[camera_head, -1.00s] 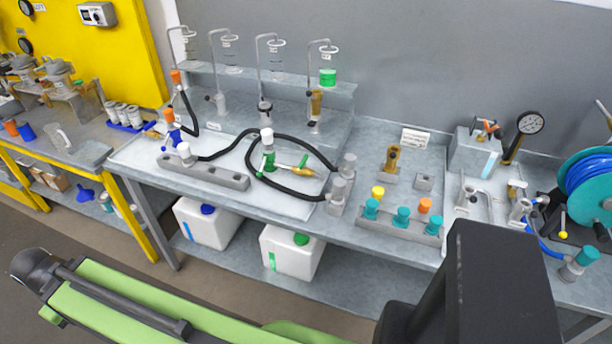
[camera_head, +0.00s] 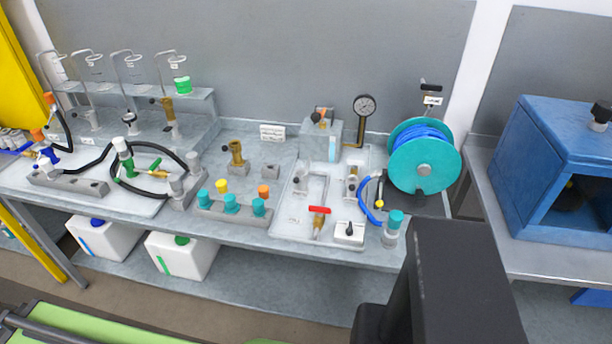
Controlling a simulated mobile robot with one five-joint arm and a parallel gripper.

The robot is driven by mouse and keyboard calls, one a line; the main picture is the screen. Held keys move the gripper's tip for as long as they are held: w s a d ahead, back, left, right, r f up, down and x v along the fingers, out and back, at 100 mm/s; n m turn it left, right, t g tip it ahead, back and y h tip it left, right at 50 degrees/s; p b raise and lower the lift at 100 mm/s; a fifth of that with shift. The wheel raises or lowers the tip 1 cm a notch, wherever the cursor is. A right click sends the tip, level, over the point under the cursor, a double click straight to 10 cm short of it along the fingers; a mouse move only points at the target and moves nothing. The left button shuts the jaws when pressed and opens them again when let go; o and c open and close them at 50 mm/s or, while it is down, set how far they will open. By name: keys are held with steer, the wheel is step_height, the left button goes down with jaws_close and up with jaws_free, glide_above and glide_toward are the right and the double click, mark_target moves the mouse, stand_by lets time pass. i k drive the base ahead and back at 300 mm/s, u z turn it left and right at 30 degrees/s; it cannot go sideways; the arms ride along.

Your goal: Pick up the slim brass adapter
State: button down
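Several brass parts show, and I cannot tell for certain which is the slim adapter. An upright brass fitting (camera_head: 236,152) with a side stub stands on a small grey block in the middle of the bench. Another brass piece (camera_head: 169,108) hangs below the green-banded glass at the back left. A small brass-coloured fitting (camera_head: 351,184) stands in the pale tray (camera_head: 283,228). A brass tip (camera_head: 155,164) sits by the green valve at left. My gripper is not in view.
A rack with teal caps (camera_head: 231,203) stands at the bench front. A red-handled valve (camera_head: 319,211), pressure gauge (camera_head: 364,106) and teal hose reel (camera_head: 424,160) are right of it. A blue cabinet (camera_head: 556,170) stands far right. My dark body part covers the lower right.

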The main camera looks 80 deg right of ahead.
mark_target(167, 102)
steer(key=z, duration=0.55)
steer(key=k, duration=0.25)
steer(key=u, duration=1.7)
steer(key=i, duration=2.45)
steer(key=z, duration=1.55)
steer(key=k, duration=0.1)
steer(key=z, duration=3)
steer(key=i, duration=1)
steer(key=u, duration=0.05)
